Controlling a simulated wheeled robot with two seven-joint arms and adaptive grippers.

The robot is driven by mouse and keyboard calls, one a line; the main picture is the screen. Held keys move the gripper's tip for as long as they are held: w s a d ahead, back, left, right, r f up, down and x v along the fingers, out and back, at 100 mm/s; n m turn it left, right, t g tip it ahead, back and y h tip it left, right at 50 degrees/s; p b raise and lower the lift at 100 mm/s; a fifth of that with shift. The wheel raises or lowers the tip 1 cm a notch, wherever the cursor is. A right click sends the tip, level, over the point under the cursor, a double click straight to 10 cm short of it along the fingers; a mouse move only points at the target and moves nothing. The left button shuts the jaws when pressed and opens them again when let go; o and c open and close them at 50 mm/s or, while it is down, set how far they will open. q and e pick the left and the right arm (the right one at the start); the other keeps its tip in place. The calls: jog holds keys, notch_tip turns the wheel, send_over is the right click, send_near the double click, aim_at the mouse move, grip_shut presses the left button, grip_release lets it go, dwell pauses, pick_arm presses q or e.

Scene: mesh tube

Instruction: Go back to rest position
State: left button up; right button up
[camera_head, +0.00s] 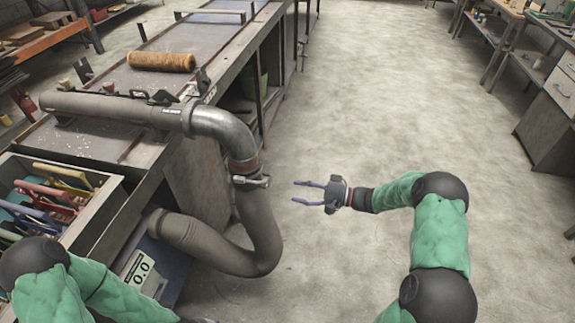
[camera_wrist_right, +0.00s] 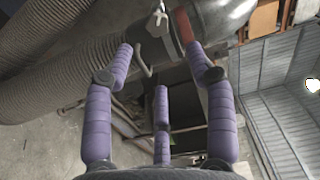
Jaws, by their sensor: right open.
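My right gripper (camera_head: 294,192) is open and empty, its purple fingers spread and pointing left, over the floor. It is to the right of the grey flexible hose (camera_head: 258,225) and apart from the clamp (camera_head: 250,182) where the hose meets the metal elbow pipe (camera_head: 222,130). In the right wrist view the spread fingers (camera_wrist_right: 160,70) have nothing between them; the clamp (camera_wrist_right: 158,22), the hose (camera_wrist_right: 60,85) and the metal pipe (camera_wrist_right: 225,18) lie beyond them. My left arm enters at the bottom left of the head view; its gripper is not visible.
The workbench (camera_head: 105,140) carries a brown roll (camera_head: 161,62). A box (camera_head: 97,207) of coloured-handled tools and a display reading 0.0 (camera_head: 140,271) are at the left. Shelves and a drawer cabinet (camera_head: 552,110) stand right. The middle floor (camera_head: 370,90) is clear.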

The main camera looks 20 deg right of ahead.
jog(key=s+a+f+g+h+p, duration=0.25)
jog(key=s+a+f+g, duration=0.55)
jog(key=a+f, duration=0.4)
jog(key=s+a+f+n+h+p, duration=0.1)
jog(key=s+f+h, duration=0.3)
jog(key=s, duration=0.4)
jog(key=s+a+f+n+g+h, duration=0.1)
jog(key=s+a+f+h, duration=0.3)
jog(key=s, duration=0.5)
jog(key=shift+a+f+n+g+p, duration=0.3)
jog(key=shift+f+p, duration=0.1)
jog(key=shift+f, duration=0.7)
